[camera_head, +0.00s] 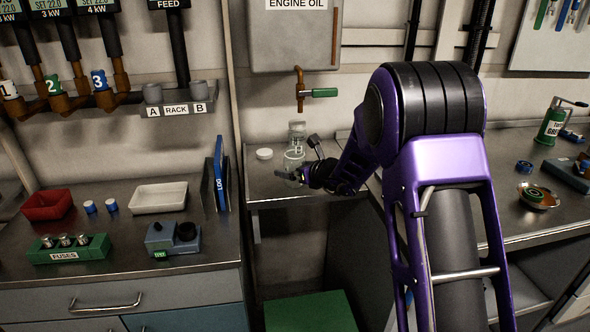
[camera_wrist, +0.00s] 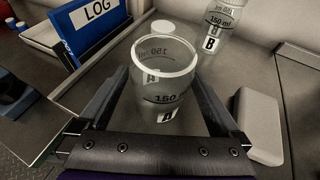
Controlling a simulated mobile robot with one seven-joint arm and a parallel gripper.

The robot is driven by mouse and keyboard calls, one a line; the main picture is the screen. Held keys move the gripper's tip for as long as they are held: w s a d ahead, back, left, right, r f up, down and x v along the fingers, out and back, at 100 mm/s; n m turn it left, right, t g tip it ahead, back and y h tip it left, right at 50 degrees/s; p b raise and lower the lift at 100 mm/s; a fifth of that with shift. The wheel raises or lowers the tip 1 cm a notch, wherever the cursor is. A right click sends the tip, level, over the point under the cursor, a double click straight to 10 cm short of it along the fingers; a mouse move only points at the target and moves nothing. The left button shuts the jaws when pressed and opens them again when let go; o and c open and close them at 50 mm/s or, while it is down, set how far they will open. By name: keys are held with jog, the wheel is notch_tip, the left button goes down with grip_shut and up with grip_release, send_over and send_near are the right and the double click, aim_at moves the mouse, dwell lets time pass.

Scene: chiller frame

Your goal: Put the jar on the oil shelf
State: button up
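A clear glass jar marked A and 150 ml (camera_wrist: 163,90) is between the two fingers of my gripper (camera_wrist: 161,80) in the wrist view. The fingertips lie close against both its sides; whether they press on it is unclear. In the head view the jar (camera_head: 292,157) is upright at or just above the metal shelf (camera_head: 268,187) below the ENGINE OIL tank. My gripper (camera_head: 301,174) reaches it from the right. I cannot tell if its base touches the shelf. The jar looks empty.
A second jar marked B (camera_wrist: 222,25) stands behind, with a white lid (camera_head: 264,154) to its left. A pale block (camera_wrist: 258,125) lies right of my gripper. The oil tap (camera_head: 318,92) hangs above. The blue LOG binder (camera_head: 221,175) stands at left.

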jog(key=shift+r+p, duration=0.25)
jog(key=shift+p, duration=0.05)
jog(key=v, duration=1.2)
jog(key=shift+f, duration=0.15)
